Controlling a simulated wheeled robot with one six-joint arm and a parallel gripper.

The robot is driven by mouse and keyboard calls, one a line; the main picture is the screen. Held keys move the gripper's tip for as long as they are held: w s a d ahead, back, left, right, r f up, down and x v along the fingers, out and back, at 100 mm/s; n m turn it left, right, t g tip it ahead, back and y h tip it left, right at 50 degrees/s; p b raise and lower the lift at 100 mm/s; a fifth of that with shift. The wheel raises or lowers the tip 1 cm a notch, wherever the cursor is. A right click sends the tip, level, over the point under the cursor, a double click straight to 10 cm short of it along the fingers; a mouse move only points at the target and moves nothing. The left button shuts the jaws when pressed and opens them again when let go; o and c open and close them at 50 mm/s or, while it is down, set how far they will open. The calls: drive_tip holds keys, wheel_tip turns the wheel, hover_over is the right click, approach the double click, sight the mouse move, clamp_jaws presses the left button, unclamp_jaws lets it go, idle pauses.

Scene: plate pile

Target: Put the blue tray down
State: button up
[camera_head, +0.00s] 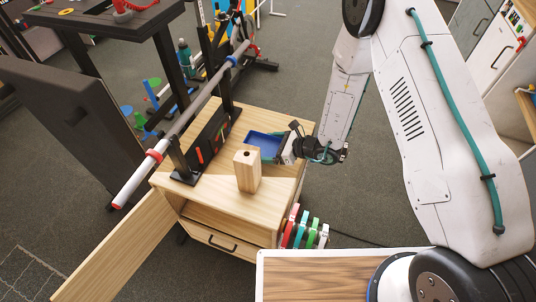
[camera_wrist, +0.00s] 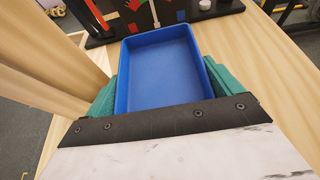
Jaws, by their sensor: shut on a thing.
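The blue tray (camera_head: 262,143) is at the top of the wooden cabinet (camera_head: 222,198) in the head view, between a wooden block and my arm. In the wrist view the empty blue tray (camera_wrist: 163,68) lies between the teal fingers of my gripper (camera_wrist: 160,92), open side up. My gripper (camera_head: 284,148) is shut on the tray's near part. The tray looks level and low over the wooden top; I cannot tell whether it touches the surface.
A wooden block with a dark hole (camera_head: 247,170) stands close left of the tray. A black panel with coloured tools (camera_head: 208,140) is at the cabinet's left side, and a barbell (camera_head: 190,112) passes beyond it. Coloured upright items (camera_head: 304,230) stand by the cabinet's right side.

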sight(269, 154)
drive_tip(key=shift+f, duration=2.1)
drive_tip(key=shift+f, duration=0.1)
drive_tip(key=o, duration=0.7)
